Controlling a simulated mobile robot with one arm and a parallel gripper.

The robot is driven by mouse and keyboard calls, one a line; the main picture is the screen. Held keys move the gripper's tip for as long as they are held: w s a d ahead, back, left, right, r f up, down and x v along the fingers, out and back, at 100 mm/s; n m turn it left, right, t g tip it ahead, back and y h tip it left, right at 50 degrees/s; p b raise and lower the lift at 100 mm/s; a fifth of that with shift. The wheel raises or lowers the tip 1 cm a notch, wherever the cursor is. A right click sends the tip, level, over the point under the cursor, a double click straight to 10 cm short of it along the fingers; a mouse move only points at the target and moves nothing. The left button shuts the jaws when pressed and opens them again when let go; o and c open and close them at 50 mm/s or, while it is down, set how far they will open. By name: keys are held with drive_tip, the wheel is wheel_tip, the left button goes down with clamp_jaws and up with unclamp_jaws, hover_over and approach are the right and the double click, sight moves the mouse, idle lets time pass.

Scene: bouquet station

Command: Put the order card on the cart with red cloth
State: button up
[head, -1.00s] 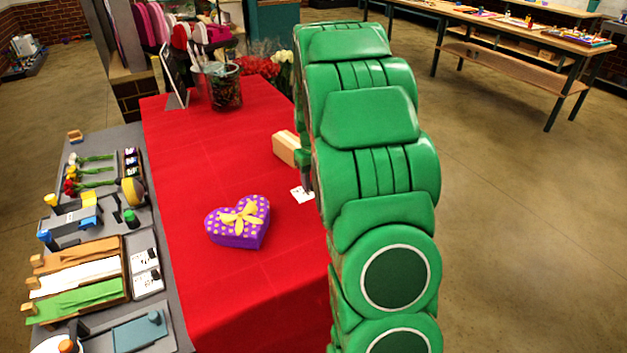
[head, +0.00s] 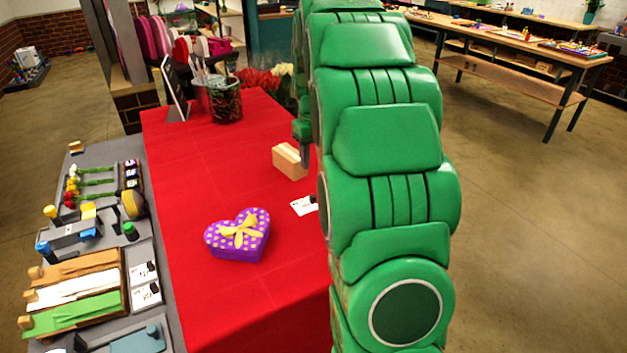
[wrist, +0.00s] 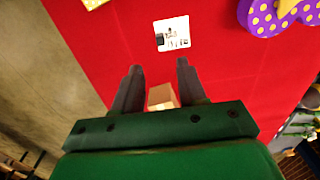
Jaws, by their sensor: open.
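The order card (head: 304,205), a small white card with dark print, lies flat on the cart with red cloth (head: 205,175), right of the heart-shaped box and close to the cloth's right side. The card also shows whole in the wrist view (wrist: 172,34), beyond the fingertips. My gripper (wrist: 159,68) is open and empty, above the cloth and apart from the card. In the head view only a part of it shows beside my green arm, which hides the rest and some of the cloth's right edge.
A purple heart box (head: 238,236) with a yellow bow and a tan block (head: 289,161) stand on the cloth. A glass container (head: 226,103) and a tablet stand (head: 174,88) are at its far end. A grey work table (head: 108,160) with flowers and wraps adjoins at left.

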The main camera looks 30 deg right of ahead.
drive_tip(key=s+a+r, duration=0.2)
drive_tip(key=s+a, duration=0.5)
drive_tip(key=s, duration=0.2)
drive_tip(key=s+a+r, duration=0.2)
drive_tip(key=s+a, duration=0.5)
drive_tip(key=s, duration=0.1)
drive_tip(key=s+a+f+g, duration=0.1)
drive_tip(key=s+a+f, duration=0.1)
drive_tip(key=s, duration=0.9)
drive_tip(key=s+a+f, duration=0.1)
drive_tip(key=s+a, duration=0.4)
drive_tip(key=s, duration=0.6)
drive_tip(key=shift+a+f+g, duration=0.15)
drive_tip(key=shift+f+g, duration=0.25)
